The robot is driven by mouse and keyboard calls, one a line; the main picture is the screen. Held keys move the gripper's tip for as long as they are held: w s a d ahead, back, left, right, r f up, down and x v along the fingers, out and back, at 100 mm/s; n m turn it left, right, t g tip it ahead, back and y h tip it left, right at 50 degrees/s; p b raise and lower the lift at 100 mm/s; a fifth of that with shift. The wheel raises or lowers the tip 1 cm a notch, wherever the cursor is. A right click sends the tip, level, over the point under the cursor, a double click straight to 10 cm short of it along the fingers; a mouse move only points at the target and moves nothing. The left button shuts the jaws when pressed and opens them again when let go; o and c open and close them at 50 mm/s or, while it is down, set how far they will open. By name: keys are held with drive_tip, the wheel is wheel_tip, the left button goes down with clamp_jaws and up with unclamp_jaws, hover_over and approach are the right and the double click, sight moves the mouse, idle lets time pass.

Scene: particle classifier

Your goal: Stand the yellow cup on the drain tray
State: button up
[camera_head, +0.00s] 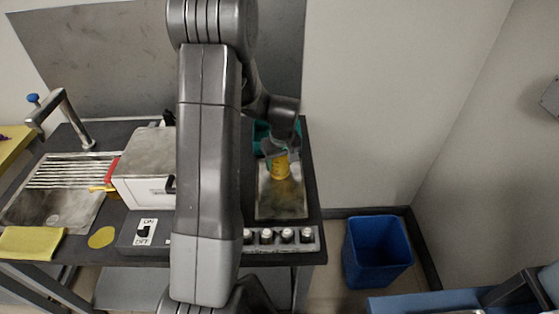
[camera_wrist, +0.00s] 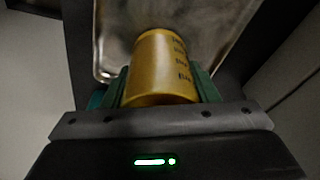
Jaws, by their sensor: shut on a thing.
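The yellow cup (camera_head: 281,166) is at the far part of the metal drain tray (camera_head: 282,203) on the right of the counter. It also fills the middle of the wrist view (camera_wrist: 160,66), with dark marks on its side. My gripper (camera_head: 276,151) is shut on the cup, with its green fingers (camera_wrist: 201,86) on both sides. The drain tray shows beyond the cup in the wrist view (camera_wrist: 222,30). I cannot tell whether the cup's base touches the tray.
A white box (camera_head: 146,184) and a sink (camera_head: 60,205) with a faucet (camera_head: 66,112) are to the left. A teal container (camera_head: 262,133) stands behind the tray. A blue bin (camera_head: 377,250) is on the floor.

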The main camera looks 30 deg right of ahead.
drive_tip(key=shift+f, duration=0.2)
drive_tip(key=o, duration=1)
drive_tip(key=shift+o, duration=0.2)
drive_tip(key=shift+r, duration=0.1)
wheel_tip(320, 180, up, 12)
drive_tip(key=s, duration=0.1)
drive_tip(key=shift+s+b, duration=0.35)
drive_tip(key=shift+s, duration=0.05)
drive_tip(key=shift+a, duration=0.1)
